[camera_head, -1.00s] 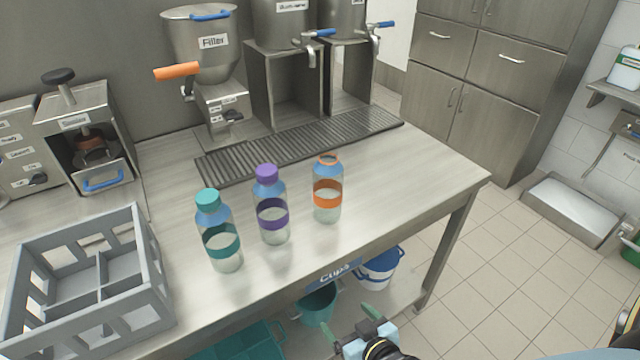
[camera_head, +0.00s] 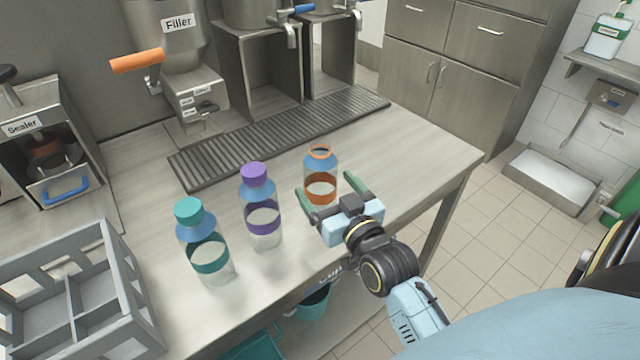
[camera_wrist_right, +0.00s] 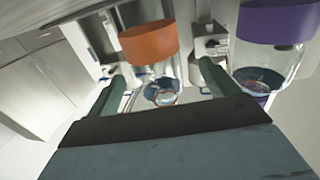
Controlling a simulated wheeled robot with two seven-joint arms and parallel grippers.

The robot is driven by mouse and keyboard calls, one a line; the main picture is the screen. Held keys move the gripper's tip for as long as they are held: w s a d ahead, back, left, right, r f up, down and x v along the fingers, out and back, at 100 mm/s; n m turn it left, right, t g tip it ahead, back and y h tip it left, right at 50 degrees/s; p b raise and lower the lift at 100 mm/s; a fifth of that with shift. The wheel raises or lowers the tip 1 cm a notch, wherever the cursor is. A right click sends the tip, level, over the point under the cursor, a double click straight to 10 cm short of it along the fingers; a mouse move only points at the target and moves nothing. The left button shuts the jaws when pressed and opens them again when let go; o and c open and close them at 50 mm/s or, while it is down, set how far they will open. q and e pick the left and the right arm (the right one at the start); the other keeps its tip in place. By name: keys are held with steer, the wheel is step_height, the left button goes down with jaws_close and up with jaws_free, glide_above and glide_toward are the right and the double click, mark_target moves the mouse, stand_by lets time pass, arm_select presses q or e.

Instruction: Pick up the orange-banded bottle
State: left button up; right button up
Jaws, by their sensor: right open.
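The orange-banded bottle (camera_head: 320,176) stands upright on the steel table, clear with a blue shoulder and an open orange-rimmed mouth. My right gripper (camera_head: 330,192) is open, its green fingers on either side of the bottle's near face in the head view. In the right wrist view the orange band (camera_wrist_right: 149,41) shows beyond and between the open fingers (camera_wrist_right: 162,86). I cannot tell whether either finger touches the bottle. My left gripper is not in view.
A purple-capped bottle (camera_head: 260,205) stands close to the left of my right gripper, and a teal-capped bottle (camera_head: 204,245) farther left. A grey crate (camera_head: 118,318) is at the left front. A drain grate (camera_head: 285,135) lies behind. The table's right end (camera_head: 425,160) is clear.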

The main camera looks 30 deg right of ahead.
steer(key=shift+w+d, duration=0.15)
steer(key=shift+w, duration=0.75)
steer(key=w, duration=0.3)
steer(key=shift+w+d+b, duration=0.25)
steer(key=shift+d+b, duration=0.05)
steer(key=shift+d, duration=0.05)
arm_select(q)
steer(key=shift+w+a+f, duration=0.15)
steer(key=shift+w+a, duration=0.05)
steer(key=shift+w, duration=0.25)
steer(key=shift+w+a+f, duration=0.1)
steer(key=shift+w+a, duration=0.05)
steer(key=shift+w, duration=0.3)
arm_select(e)
steer(key=shift+w, duration=0.4)
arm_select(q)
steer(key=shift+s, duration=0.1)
arm_select(e)
steer(key=shift+c, duration=0.7)
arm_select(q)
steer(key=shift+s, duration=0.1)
arm_select(e)
steer(key=c, duration=0.9)
